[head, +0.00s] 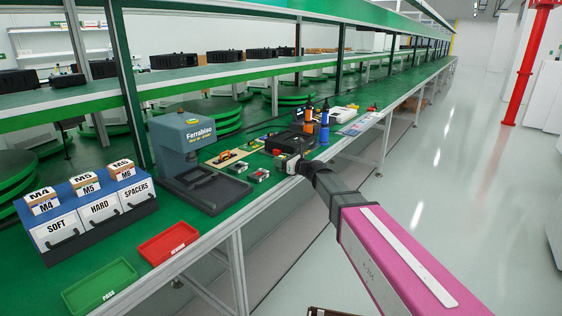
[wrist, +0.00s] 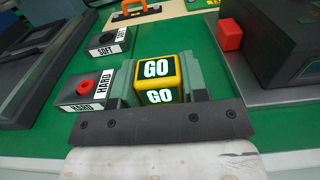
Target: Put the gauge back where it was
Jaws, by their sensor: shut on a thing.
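The gauge (wrist: 157,80) is a small yellow-edged block with black faces marked GO. It sits between the two grey-green fingers of my gripper (wrist: 160,82) in the wrist view, and the gripper is shut on it. In the head view my gripper (head: 284,163) is over the front edge of the green bench, and I cannot make out the gauge there. I cannot tell whether the block touches the bench. A box marked HARD (wrist: 85,88) with a red top piece is just left of the fingers. A box marked SOFT (wrist: 110,42) with a black top piece is behind it.
A grey Ferrabiso press (head: 184,140) stands left of my gripper. A dark device (wrist: 287,45) with a red button (wrist: 231,36) is close on the right. Blue and orange tools (head: 324,125) stand beyond. A wooden board (head: 228,159) lies behind. Red (head: 168,243) and green (head: 98,288) trays are empty.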

